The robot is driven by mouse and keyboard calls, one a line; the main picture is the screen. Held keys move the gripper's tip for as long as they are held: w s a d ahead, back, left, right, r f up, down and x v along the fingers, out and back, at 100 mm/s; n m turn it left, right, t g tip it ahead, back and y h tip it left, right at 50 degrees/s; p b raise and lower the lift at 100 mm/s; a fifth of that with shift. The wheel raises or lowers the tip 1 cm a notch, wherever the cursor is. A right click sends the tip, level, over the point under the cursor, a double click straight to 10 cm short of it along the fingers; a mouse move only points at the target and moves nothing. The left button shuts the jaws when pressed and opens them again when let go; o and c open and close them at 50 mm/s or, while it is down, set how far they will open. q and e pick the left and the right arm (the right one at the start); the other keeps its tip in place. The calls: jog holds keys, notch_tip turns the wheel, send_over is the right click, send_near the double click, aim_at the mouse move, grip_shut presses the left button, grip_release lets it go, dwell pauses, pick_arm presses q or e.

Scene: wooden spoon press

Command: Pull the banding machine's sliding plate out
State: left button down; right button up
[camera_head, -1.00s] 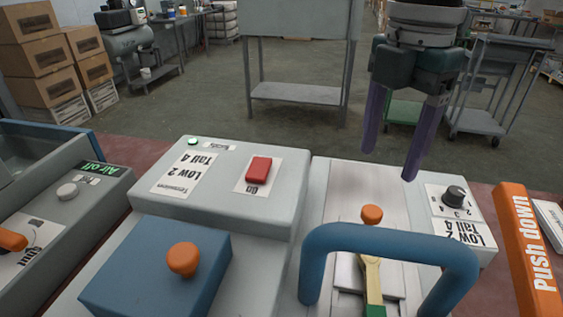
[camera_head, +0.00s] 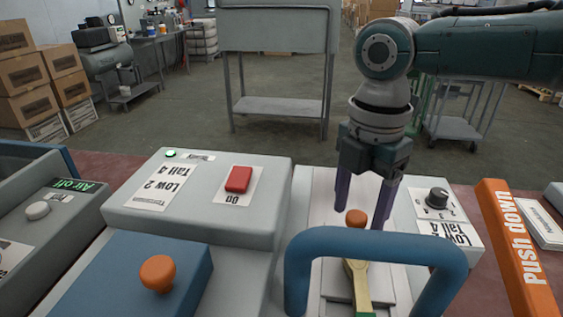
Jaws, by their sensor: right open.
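The sliding plate (camera_head: 322,208) is a pale grey flat strip on the machine right of centre, with a small orange knob (camera_head: 357,217) standing on it. My right gripper (camera_head: 360,226) points down over the plate. Its two purple fingers are open, one to each side of the knob in the picture. I cannot tell whether they touch the knob. A thick blue arched handle (camera_head: 375,241) stands in front and hides part of the plate. A yellow and green piece (camera_head: 359,285) lies below the knob, seen through the arch. My left gripper is not in view.
A grey box with a red button (camera_head: 238,179) and a green light (camera_head: 171,154) stands left of the plate. A blue block with an orange knob (camera_head: 158,273) is in front. A black dial (camera_head: 437,197) and an orange "Push down" bar (camera_head: 517,240) are at right.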

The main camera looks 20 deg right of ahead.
grip_shut()
dwell(0.4)
dwell(0.9)
